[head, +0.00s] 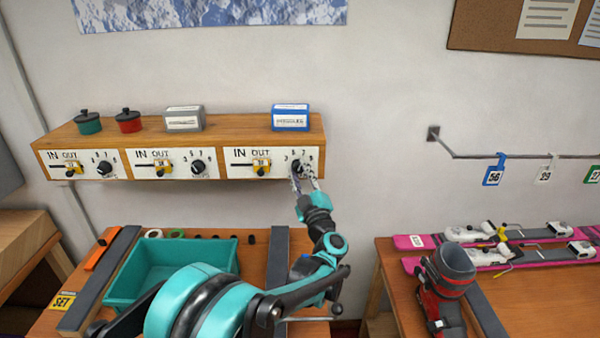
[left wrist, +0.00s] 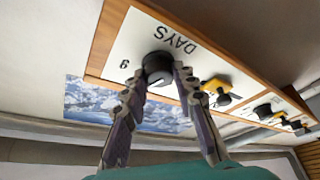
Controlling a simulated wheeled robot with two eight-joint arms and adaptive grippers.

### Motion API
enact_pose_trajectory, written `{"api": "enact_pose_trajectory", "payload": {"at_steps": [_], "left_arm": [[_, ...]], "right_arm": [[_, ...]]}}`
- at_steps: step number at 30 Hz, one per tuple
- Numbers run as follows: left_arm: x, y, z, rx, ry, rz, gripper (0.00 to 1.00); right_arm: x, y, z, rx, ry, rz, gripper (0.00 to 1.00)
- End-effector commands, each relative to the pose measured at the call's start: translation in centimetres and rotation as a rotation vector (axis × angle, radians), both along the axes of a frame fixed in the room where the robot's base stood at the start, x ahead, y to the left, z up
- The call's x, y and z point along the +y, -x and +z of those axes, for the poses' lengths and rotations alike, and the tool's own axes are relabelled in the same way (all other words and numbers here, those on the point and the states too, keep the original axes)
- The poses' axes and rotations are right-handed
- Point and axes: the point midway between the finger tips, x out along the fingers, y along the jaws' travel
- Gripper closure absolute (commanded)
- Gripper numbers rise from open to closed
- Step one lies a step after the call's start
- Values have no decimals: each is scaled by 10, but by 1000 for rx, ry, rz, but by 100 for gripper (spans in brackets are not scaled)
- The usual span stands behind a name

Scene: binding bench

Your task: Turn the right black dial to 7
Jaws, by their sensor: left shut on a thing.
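The right black dial (head: 299,168) is on the rightmost white panel (head: 236,166) of the wall shelf, with numbers such as 5, 7 and 9 around it. My left gripper (head: 304,184) reaches up to it, its fingers closed on the dial's sides. In the left wrist view the black dial (left wrist: 158,68) sits between the two fingertips (left wrist: 160,82), beneath the upside-down word DAYS. The dial's pointer is hidden, so I cannot read its setting. My right gripper is not in view.
A yellow IN/OUT slider (head: 262,166) sits left of the dial. Two more panels have dials (head: 197,167) and (head: 105,168). A blue box (head: 290,117) stands on the shelf above. Below are a teal bin (head: 128,282) and a red ski boot (head: 446,290).

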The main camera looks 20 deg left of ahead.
Motion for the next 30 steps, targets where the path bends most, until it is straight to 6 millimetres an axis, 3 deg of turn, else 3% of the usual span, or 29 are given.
{"api": "enact_pose_trajectory", "payload": {"at_steps": [12,13,15,25,30], "left_arm": [[0,0,0,-2,7,0,100],[0,0,0,-2,7,0,67],[0,0,0,-2,7,0,52],[-1,1,0,-2,6,0,52],[-13,18,-6,-3,7,-4,52]], "right_arm": [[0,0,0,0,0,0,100],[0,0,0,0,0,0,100],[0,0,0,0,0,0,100],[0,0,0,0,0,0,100],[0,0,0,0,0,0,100]]}}
